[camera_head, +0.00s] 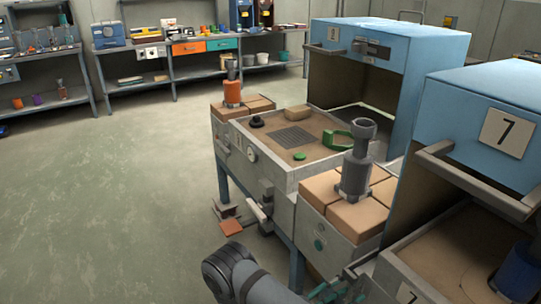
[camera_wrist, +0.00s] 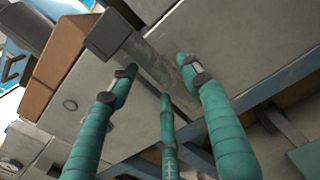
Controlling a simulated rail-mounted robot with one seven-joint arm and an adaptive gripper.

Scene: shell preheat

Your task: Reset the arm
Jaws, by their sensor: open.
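My gripper (camera_wrist: 158,76) shows in the wrist view as three teal fingers, spread apart with nothing between them. Beyond the fingertips is the grey side of a workbench unit, with a grey block (camera_wrist: 108,36) and a tan brick (camera_wrist: 55,66) at upper left. In the head view my gripper (camera_head: 335,292) shows only as teal parts at the bottom edge, low beside the front of the furnace bench. My dark grey arm link (camera_head: 238,272) rises at the bottom, left of it. The rest of the arm is out of frame.
A furnace bench (camera_head: 285,178) with a blue hood (camera_head: 392,42) stands close by. A grey cylinder (camera_head: 356,165) stands on tan bricks (camera_head: 322,190). A second blue furnace (camera_head: 480,115), marked 7, is at right. The floor (camera_head: 110,200) at left is clear.

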